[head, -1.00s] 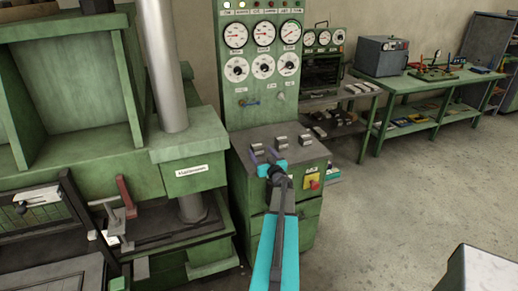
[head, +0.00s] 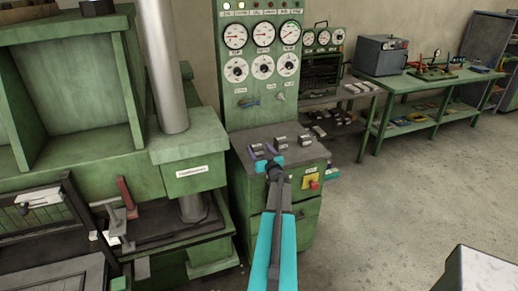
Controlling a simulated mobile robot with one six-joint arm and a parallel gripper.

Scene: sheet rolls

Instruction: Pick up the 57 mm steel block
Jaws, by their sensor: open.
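Several small grey metal blocks sit on the sloping top of the green control console; I cannot tell by size which is the 57 mm steel block. One block (head: 258,142) is at the left, one (head: 281,141) in the middle and one (head: 304,139) at the right. My gripper (head: 262,151) has its two purple fingers apart and empty, reaching over the console top. Its fingertips appear close to the left block, which shows just beyond and between them. I cannot tell whether they touch it.
The gauge panel (head: 262,80) rises behind the console top (head: 240,140). A yellow and red stop button (head: 313,184) is on the console front. A green press (head: 190,150) with a steel column stands close at the left. Open floor (head: 400,200) lies at the right.

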